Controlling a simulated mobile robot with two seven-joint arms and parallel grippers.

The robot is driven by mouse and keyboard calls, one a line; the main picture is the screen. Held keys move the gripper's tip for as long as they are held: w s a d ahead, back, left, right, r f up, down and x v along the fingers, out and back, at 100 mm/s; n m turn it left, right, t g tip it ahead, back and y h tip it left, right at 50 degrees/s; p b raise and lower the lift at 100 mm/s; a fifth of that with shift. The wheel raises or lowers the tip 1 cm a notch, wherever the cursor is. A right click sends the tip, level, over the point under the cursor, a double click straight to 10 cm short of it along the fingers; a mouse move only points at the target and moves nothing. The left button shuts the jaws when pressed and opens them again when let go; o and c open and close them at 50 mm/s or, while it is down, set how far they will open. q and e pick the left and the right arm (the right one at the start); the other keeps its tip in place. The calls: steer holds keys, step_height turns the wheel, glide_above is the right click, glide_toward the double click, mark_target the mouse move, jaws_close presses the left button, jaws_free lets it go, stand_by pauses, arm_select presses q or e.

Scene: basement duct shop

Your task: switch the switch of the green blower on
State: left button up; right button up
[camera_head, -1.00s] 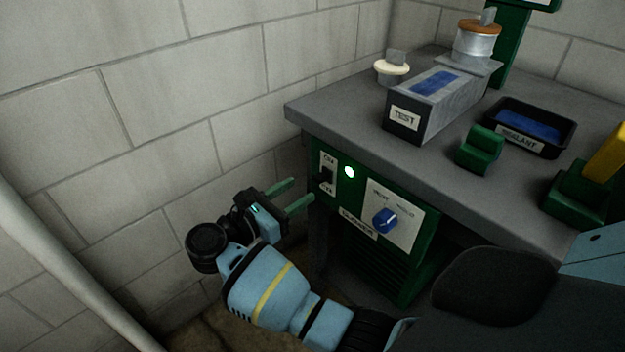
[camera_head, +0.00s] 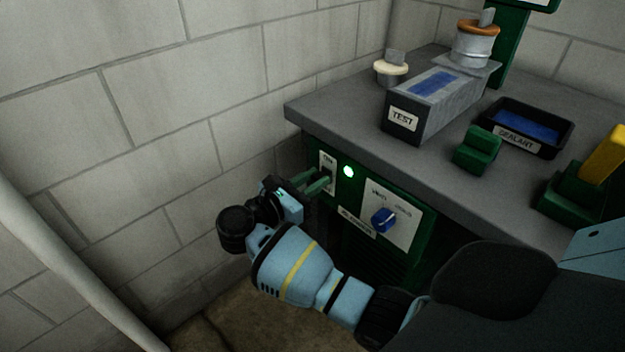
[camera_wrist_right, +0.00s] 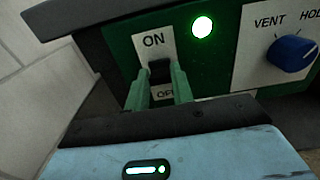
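The green blower (camera_head: 395,262) is set under the bench top, with a white ON/OFF plate on its left. The black switch (camera_wrist_right: 160,72) sits on that plate, just below the ON label in the right wrist view; the OFF label is partly hidden by my fingers. A round lamp (camera_head: 348,171) beside the plate glows green. My right gripper (camera_head: 322,177) is at the plate, its two green fingers (camera_wrist_right: 160,88) closed in on either side of the switch and seemingly touching it. I cannot tell which way the switch is tipped. My left gripper is not in view.
A blue VENT/HOLD knob (camera_head: 384,219) is right of the lamp. On the grey bench (camera_head: 340,108) stand a TEST box (camera_head: 432,100), a SEALANT tray (camera_head: 516,143) and a green block (camera_head: 478,150). A block wall (camera_head: 160,140) is close on the left.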

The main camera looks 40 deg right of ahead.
steer(key=shift+c, duration=1.3)
steer(key=shift+w+a+r+y+b, duration=0.1)
steer(key=shift+a+r+y+b, duration=0.1)
steer(key=shift+y+b, duration=0.45)
steer(key=shift+d+r+b, duration=0.1)
steer(key=shift+d+b, duration=0.05)
steer(key=shift+b, duration=0.25)
steer(key=shift+r, duration=0.1)
steer(key=o, duration=1)
steer(key=shift+d, duration=0.1)
